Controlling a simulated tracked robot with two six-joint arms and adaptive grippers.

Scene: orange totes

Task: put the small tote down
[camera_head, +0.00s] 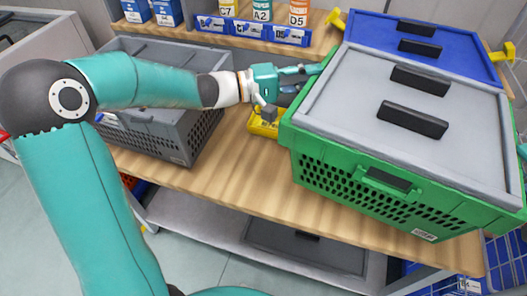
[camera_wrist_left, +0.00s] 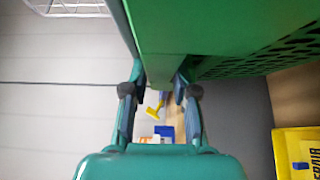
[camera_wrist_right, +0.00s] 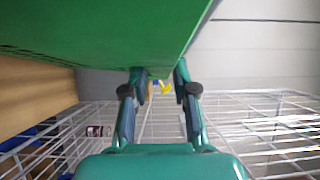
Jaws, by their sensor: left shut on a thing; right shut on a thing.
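The green tote (camera_head: 350,185) with a grey lid is at the right of the head view, above the wooden table. I cannot tell whether its base touches the tabletop. My left gripper (camera_head: 297,78) is shut on the tote's left rim; in the left wrist view the fingers (camera_wrist_left: 160,85) close on its green edge. My right gripper (camera_wrist_right: 157,82) is shut on the opposite rim in the right wrist view. That gripper is mostly hidden behind the tote in the head view.
A blue tote (camera_head: 365,35) stands behind the green one. A grey tote (camera_head: 170,137) is on the table at left, under my left arm. A yellow bin (camera_head: 263,127) sits between. Small blue bins (camera_head: 247,30) line the back. White wire mesh (camera_wrist_right: 270,125) is near my right gripper.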

